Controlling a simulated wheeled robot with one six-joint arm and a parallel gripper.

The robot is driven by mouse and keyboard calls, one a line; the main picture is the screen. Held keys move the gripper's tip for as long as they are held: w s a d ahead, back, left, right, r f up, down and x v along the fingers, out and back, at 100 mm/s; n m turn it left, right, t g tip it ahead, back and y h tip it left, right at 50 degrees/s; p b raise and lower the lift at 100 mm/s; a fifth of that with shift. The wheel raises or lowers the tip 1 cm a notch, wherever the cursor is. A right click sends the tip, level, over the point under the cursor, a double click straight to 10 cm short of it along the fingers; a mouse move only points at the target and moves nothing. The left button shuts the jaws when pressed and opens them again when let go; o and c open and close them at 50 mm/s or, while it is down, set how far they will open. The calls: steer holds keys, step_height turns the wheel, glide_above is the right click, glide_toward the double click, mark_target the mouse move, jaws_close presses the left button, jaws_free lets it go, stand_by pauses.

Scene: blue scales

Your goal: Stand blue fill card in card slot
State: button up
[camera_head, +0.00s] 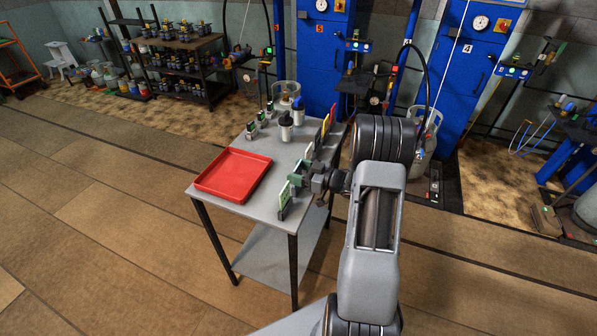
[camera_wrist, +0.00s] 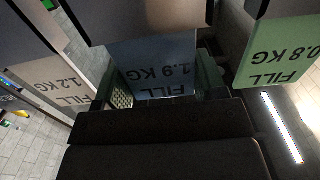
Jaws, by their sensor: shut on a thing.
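My gripper (camera_head: 302,174) is at the near right edge of the grey table, among the standing cards. In the wrist view its two green fingers (camera_wrist: 165,86) are on either side of the blue fill card (camera_wrist: 160,62), which reads "FILL 1.9 KG" upside down. The gripper is shut on this card. A dark block (camera_wrist: 145,20) covers the card's far part. I cannot tell whether the card is seated in a slot. In the head view the blue card is not clearly visible behind my gripper.
In the wrist view, a white "1.2 KG" card (camera_wrist: 62,82) is on the left and a pale green "0.8 KG" card (camera_wrist: 268,62) on the right, both close. The table holds a red tray (camera_head: 233,174), a light green card (camera_head: 284,195) and bottles (camera_head: 286,128).

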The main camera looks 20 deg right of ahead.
steer(key=o, duration=1)
steer(key=shift+o, duration=0.2)
steer(key=b+v, duration=0.1)
steer(key=v, duration=1.2)
steer(key=shift+s+d+b, duration=0.25)
steer(key=shift+s+b, duration=0.05)
steer(key=shift+b, duration=0.1)
steer(key=shift+r, duration=0.1)
